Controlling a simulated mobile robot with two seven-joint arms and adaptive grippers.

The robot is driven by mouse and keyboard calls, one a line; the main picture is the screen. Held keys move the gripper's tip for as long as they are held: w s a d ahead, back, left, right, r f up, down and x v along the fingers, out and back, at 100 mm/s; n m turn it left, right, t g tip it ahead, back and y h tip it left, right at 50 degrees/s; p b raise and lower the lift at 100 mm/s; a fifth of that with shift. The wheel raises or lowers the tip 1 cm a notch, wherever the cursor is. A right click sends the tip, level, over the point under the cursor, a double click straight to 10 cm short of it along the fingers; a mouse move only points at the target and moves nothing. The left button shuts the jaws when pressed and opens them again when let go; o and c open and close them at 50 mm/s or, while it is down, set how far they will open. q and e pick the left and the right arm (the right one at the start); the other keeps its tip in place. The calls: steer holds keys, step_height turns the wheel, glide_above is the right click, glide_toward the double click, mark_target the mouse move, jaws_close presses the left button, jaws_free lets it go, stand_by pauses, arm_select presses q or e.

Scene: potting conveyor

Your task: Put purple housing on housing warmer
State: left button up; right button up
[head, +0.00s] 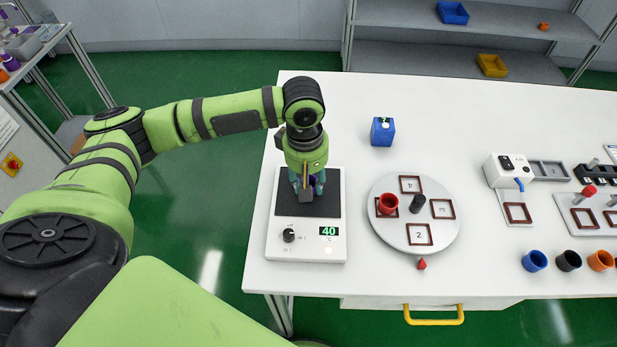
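The housing warmer (336,215) is a white unit with a dark plate and a display reading 40, at the left end of the white table. My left gripper (307,187) points down over its dark plate. A small part of a purple housing (313,181) shows between the fingers. Most of the housing is hidden by my gripper. I cannot tell whether the fingers grip it or whether it touches the plate. My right gripper is not in view.
Right of the warmer is a round grey turntable (388,237) with framed spots and a red cup (388,203). A blue box (382,131) stands behind it. Blue, black and orange cups stand at right. A rack at far left holds purple and orange items.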

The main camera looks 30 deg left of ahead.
arm_select(q)
steer(key=shift+d, duration=0.1)
steer(key=o, duration=0.8)
steer(key=shift+f, duration=0.1)
steer(key=r, duration=1.2)
steer(key=shift+s+a+r+b, duration=0.15)
steer(key=shift+s+a+b, duration=0.05)
steer(key=shift+b, duration=0.15)
